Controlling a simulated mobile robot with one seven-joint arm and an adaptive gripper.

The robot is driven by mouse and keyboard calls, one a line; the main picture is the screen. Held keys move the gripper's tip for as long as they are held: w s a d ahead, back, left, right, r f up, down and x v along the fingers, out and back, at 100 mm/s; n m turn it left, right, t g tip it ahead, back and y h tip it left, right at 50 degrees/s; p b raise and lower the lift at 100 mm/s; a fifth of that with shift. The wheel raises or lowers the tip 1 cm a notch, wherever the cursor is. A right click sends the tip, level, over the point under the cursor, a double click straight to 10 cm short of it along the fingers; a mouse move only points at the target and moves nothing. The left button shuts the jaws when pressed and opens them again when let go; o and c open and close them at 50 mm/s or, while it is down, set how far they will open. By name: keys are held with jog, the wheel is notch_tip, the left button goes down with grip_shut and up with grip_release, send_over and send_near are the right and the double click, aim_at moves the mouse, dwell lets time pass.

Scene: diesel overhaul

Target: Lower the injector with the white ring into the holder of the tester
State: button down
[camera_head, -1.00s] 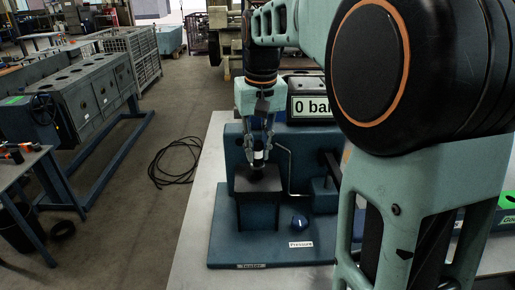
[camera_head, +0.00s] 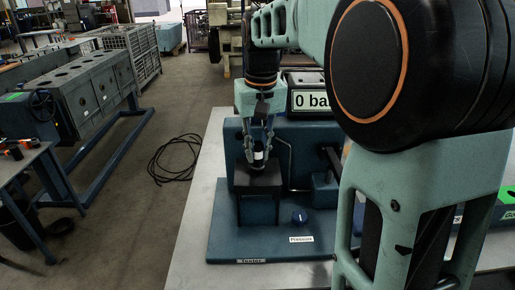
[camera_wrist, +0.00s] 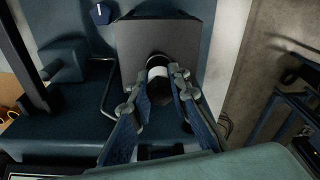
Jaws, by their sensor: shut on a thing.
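My gripper (camera_head: 259,146) is shut on the injector with the white ring (camera_head: 258,156). The injector is upright over the dark holder block (camera_head: 257,182) of the blue tester (camera_head: 225,235). In the wrist view the gripper (camera_wrist: 164,92) grips the injector (camera_wrist: 158,72), whose white band shows between the fingers at the edge of the dark holder top (camera_wrist: 135,45). The injector's lower end is close to the holder top. I cannot tell whether it has entered the holder's hole.
The tester's display (camera_head: 311,101) reads 0 bar. A blue pressure knob (camera_head: 299,216) stands right of the holder. Bare grey bench (camera_head: 190,240) lies left of the tester. A black cable (camera_head: 172,160) lies on the floor.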

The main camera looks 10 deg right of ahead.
jog(key=shift+f, duration=0.4)
dwell(0.4)
jog(key=c, duration=1.7)
grip_release()
jog(key=shift+c, duration=0.2)
jog(key=shift+o, duration=0.6)
jog(key=o, duration=0.3)
jog(key=shift+r, duration=0.1)
notch_tip(320, 180, up, 7)
jog(key=p, duration=0.6)
